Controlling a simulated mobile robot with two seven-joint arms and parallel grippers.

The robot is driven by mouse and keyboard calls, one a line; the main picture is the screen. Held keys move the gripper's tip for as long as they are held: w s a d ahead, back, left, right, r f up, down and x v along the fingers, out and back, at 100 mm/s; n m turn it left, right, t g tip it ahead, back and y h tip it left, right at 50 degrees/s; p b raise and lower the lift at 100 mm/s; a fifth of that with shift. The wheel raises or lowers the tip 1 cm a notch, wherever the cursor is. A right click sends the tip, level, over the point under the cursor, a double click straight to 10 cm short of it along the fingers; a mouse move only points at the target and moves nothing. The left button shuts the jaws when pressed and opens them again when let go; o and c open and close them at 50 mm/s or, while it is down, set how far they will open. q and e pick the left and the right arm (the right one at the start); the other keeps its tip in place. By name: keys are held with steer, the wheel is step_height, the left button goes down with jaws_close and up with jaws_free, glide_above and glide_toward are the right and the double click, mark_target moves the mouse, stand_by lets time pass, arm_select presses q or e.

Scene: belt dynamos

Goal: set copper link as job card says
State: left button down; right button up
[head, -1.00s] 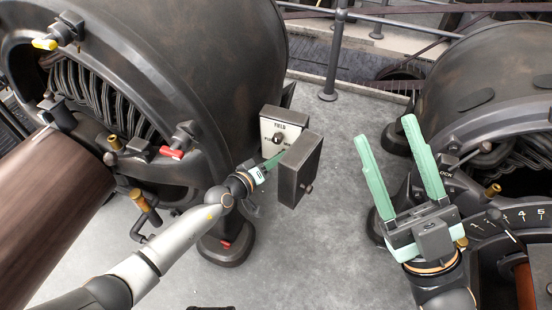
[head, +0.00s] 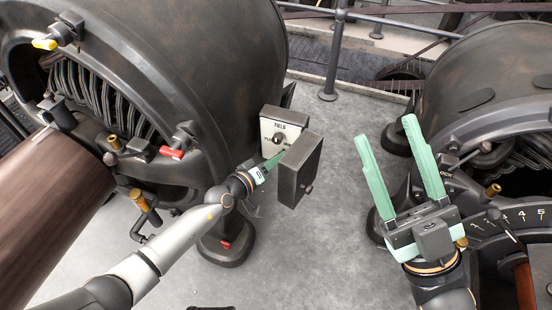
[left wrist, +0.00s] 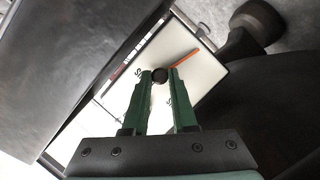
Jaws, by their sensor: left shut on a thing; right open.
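A white-faced box marked FIELD (head: 267,128) sits on the side of the left dynamo, its dark door (head: 307,170) swung open. My left gripper (head: 279,157) reaches behind the door to the face. In the left wrist view its green fingers (left wrist: 160,85) are shut on a small dark round knob (left wrist: 159,74) on the white plate (left wrist: 160,45). An orange strip (left wrist: 187,58) lies on the plate beside the knob; I cannot tell if it is the copper link. My right gripper (head: 385,130) is open and empty over the floor. I cannot make out a job card.
A railing (head: 336,50) runs behind. Grey floor (head: 310,240) is clear between the arms.

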arm_select(q)
steer(key=p, duration=0.1)
steer(key=m+p, duration=0.1)
steer(key=p, duration=0.1)
steer(key=shift+s+d+f+y, duration=0.2)
steer(key=shift+d+y, duration=0.1)
steer(key=shift+d, duration=0.1)
steer(key=shift+r, duration=0.1)
steer(key=c, duration=0.7)
jaws_free()
steer(key=shift+r, duration=0.1)
